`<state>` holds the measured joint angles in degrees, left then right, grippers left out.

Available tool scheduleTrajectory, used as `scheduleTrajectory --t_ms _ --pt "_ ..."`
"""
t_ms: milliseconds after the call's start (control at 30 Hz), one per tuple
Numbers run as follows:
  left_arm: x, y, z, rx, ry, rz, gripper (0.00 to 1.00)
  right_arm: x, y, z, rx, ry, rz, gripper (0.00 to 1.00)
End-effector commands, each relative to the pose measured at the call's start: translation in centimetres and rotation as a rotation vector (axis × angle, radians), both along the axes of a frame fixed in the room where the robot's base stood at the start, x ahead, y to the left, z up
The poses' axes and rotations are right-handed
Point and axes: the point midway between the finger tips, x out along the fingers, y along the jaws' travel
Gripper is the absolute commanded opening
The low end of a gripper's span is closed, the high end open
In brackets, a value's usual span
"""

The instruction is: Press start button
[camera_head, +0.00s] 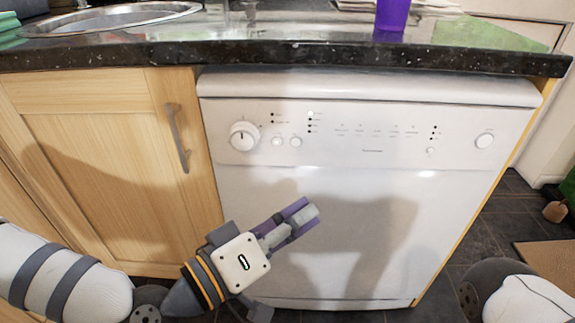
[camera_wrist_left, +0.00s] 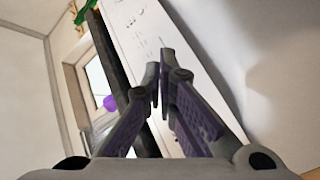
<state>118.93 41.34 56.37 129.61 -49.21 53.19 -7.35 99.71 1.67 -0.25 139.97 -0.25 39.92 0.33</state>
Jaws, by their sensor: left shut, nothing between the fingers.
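A white dishwasher (camera_head: 340,225) stands under the dark counter. Its control panel has a round dial (camera_head: 244,136) at the left, small round buttons (camera_head: 296,142) beside it, and a larger round button (camera_head: 484,141) at the right end. No label is readable. My left gripper (camera_head: 304,215) is in front of the dishwasher door, below the panel, pointing up and right. Its fingers are shut and empty; the left wrist view shows the fingertips (camera_wrist_left: 157,82) together, with the white panel (camera_wrist_left: 150,40) beyond them. My right gripper is not in view.
The dark speckled counter (camera_head: 300,55) overhangs the panel. It bears a purple cup (camera_head: 392,14) and a metal sink (camera_head: 110,18). A wooden cabinet door (camera_head: 105,165) with a metal handle (camera_head: 178,140) is at the left. Dark floor tiles (camera_head: 505,215) are at the right.

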Motion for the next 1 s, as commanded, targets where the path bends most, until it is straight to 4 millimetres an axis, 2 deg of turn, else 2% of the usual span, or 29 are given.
scheduleTrajectory --t_ms 100,200,567,1000 --pt "1.2 0.6 1.2 -0.021 -0.059 0.024 0.0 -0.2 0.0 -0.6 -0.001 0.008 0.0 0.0" --pt "1.5 0.8 1.8 -0.027 -0.077 0.03 0.0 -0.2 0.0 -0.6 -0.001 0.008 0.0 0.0" --pt "1.9 0.8 1.8 -0.027 -0.077 0.032 0.0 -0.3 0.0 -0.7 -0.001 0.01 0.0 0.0" --pt "7.9 0.8 1.5 -0.026 -0.076 0.03 0.0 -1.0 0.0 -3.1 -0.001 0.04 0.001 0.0"
